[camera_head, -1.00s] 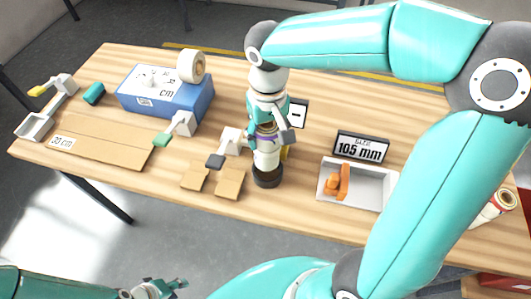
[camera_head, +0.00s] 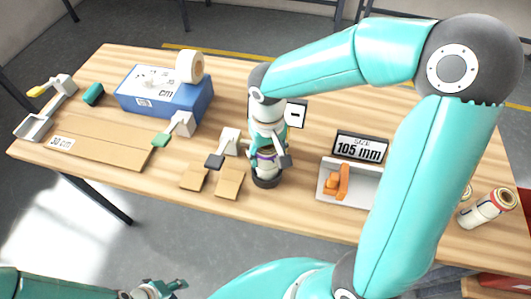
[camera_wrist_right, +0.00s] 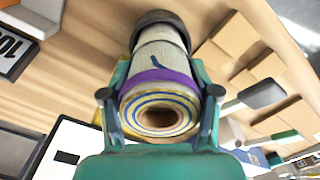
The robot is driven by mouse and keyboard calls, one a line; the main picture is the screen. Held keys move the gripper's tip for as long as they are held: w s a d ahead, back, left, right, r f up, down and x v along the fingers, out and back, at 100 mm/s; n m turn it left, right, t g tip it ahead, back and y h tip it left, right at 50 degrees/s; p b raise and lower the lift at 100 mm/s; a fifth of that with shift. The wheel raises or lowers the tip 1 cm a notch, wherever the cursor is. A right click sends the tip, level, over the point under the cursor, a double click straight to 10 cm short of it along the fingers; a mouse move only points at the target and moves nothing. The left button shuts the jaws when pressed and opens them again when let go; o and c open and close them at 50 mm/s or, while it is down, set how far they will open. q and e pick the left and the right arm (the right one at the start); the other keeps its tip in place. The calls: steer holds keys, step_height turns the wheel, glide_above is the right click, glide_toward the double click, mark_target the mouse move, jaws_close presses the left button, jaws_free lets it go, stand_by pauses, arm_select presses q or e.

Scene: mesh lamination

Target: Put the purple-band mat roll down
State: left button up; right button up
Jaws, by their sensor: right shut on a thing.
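The purple-band mat roll (camera_head: 266,165) is a pale cylinder with a purple stripe, standing roughly upright with its lower end at a dark round base (camera_head: 267,182). In the right wrist view the mat roll (camera_wrist_right: 160,75) shows its spiral end with blue and yellow layers, and the dark round base (camera_wrist_right: 160,18) is at its far end. I cannot tell how deep the roll sits in it. My right gripper (camera_wrist_right: 160,100) is shut on the roll, one finger on each side near the purple band. My left gripper (camera_head: 168,288) is low at the bottom edge, away from the table.
A grey tray (camera_head: 327,197) with an orange tool and a "105 mm" sign (camera_head: 360,147) stand to the right. Brown mat pieces (camera_head: 230,183) lie close on the left. A blue box (camera_head: 135,103) is further left.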

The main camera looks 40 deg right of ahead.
steer(key=o, duration=1.3)
steer(key=shift+o, duration=0.2)
step_height(320, 180, up, 12)
steer(key=shift+r+p, duration=0.15)
steer(key=shift+p, duration=0.25)
